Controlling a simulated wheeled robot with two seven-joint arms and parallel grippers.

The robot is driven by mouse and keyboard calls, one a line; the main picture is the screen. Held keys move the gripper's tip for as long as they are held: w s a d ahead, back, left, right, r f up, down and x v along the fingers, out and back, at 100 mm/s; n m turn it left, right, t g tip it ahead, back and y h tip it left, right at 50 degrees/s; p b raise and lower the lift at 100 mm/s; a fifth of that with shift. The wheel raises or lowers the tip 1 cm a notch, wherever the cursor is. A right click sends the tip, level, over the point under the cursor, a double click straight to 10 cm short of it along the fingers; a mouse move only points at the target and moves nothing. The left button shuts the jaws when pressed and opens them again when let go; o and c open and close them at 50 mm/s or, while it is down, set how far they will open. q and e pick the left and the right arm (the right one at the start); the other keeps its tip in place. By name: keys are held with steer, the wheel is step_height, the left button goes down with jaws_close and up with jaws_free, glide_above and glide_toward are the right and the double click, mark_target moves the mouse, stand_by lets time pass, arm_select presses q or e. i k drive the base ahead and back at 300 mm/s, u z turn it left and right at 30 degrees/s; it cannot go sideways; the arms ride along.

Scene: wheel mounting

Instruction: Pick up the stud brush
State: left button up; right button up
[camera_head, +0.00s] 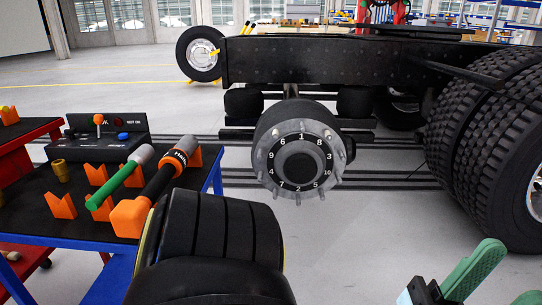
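A tool with a green handle and a pale grey cylindrical head (139,156), which looks like the stud brush, lies tilted across orange holders on the left table. Beside it on the right lies a thicker black and orange tool (165,180). My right gripper (512,272) is at the bottom right corner, with two green fingers spread apart and nothing seen between them; it is far from the brush. A large black rounded part, apparently my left arm, fills the bottom centre. My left gripper is not visible.
The table (30,230) has a dark top, blue frame, orange holders (62,206), a brass cup (61,170) and a control box (100,135). A numbered wheel hub (298,160) with studs is at centre. Large tyres (480,140) stand right. Floor between is clear.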

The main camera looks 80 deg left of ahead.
mark_target(142, 155)
steer(key=z, duration=0.3)
steer(key=k, duration=1.45)
steer(key=u, duration=0.7)
